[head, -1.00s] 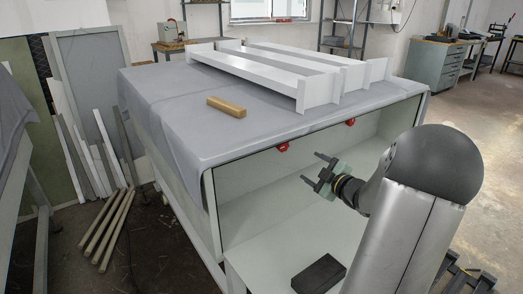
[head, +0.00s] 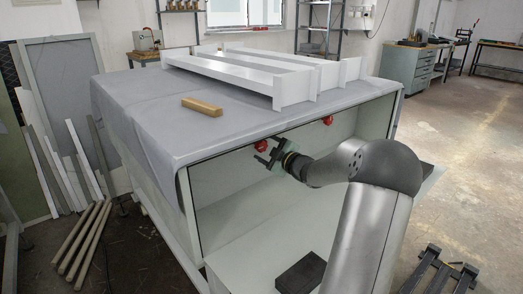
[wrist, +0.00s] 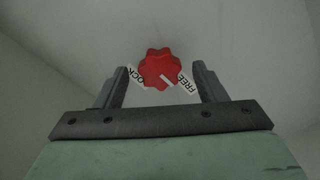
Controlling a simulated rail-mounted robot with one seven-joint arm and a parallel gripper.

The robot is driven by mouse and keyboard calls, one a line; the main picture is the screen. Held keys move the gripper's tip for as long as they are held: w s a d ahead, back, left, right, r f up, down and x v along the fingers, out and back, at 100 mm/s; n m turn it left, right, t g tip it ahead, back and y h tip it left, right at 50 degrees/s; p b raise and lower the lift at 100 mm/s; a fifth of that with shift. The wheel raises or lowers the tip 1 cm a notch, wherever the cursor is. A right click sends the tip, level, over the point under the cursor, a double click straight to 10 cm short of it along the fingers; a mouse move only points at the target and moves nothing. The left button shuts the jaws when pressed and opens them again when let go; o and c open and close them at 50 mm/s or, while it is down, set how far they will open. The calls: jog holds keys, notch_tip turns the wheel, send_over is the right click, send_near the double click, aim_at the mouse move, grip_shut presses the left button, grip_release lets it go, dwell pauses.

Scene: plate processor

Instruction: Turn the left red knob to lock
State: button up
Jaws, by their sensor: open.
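The left red knob (head: 261,146) sits under the top front edge of the cabinet in the head view. In the wrist view the red lobed knob (wrist: 160,66) shows ahead of my gripper, between the lines of its two fingers. A white LOCK label (wrist: 131,77) is at its lower left and a white FREE label (wrist: 187,85) at its lower right. A white mark on the knob points down and right, toward FREE. My gripper (head: 267,151) is open and empty, close to the left knob. I cannot tell whether the fingertips reach around it.
A second red knob (head: 328,121) is farther right under the same edge. A grey cloth (head: 150,125) covers the cabinet top, with a wooden block (head: 202,106) and white beams (head: 235,75) on it. A black block (head: 301,273) lies on the cabinet floor. The cabinet interior is mostly empty.

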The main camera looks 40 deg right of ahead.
jog(key=shift+w, duration=1.3)
jog(key=c, duration=1)
jog(key=shift+o, duration=0.2)
